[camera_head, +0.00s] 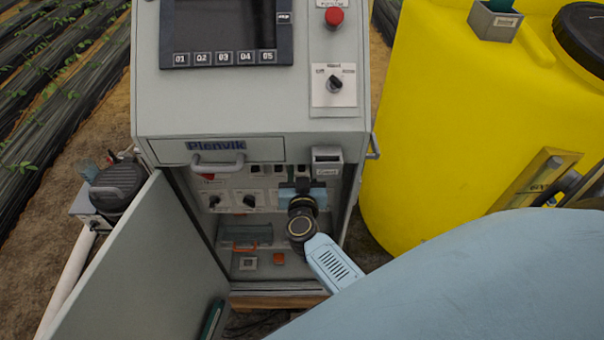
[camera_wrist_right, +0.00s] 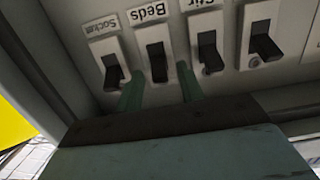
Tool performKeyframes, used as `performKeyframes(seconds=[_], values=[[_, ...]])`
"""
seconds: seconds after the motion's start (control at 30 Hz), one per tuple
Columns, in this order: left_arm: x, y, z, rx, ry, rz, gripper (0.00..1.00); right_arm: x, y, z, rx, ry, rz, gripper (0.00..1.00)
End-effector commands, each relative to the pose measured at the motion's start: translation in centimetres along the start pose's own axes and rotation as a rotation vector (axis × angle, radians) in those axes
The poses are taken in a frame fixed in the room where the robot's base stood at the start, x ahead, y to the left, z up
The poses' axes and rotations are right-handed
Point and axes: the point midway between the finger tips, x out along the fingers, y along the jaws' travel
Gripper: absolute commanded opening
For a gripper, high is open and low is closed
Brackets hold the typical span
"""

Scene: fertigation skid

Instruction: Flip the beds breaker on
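The beds breaker (camera_wrist_right: 156,62) is a black rocker lever on a white plate labelled "Beds" in the right wrist view. Its lower part juts out, much like the breakers on either side. My left gripper is not in view.
The open cabinet door (camera_head: 150,270) stands at left, a drawer handle (camera_head: 217,163) above, a yellow tank (camera_head: 440,130) at right.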

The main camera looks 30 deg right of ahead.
Motion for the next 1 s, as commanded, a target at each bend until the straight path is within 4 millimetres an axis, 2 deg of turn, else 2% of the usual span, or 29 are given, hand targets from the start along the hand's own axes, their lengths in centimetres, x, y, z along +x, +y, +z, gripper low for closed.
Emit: performKeyframes(seconds=[0.17, 0.4, 0.6, 0.8, 1.0], values=[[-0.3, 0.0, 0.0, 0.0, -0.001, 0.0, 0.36, -2.2, 0.0, 0.0, 0.002, -0.003, 0.0, 0.38], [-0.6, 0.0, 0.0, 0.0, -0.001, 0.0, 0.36, -7.7, 0.0, 0.1, 0.001, -0.004, 0.001, 0.38], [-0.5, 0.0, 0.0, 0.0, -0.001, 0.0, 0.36, -11.4, 0.0, 0.1, 0.001, -0.003, 0.0, 0.38], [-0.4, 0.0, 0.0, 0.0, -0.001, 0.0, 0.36, -13.1, 0.0, 0.0, 0.002, -0.001, 0.001, 0.38], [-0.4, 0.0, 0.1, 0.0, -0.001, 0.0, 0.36, -13.2, 0.0, -0.1, 0.001, 0.001, 0.0, 0.38]])
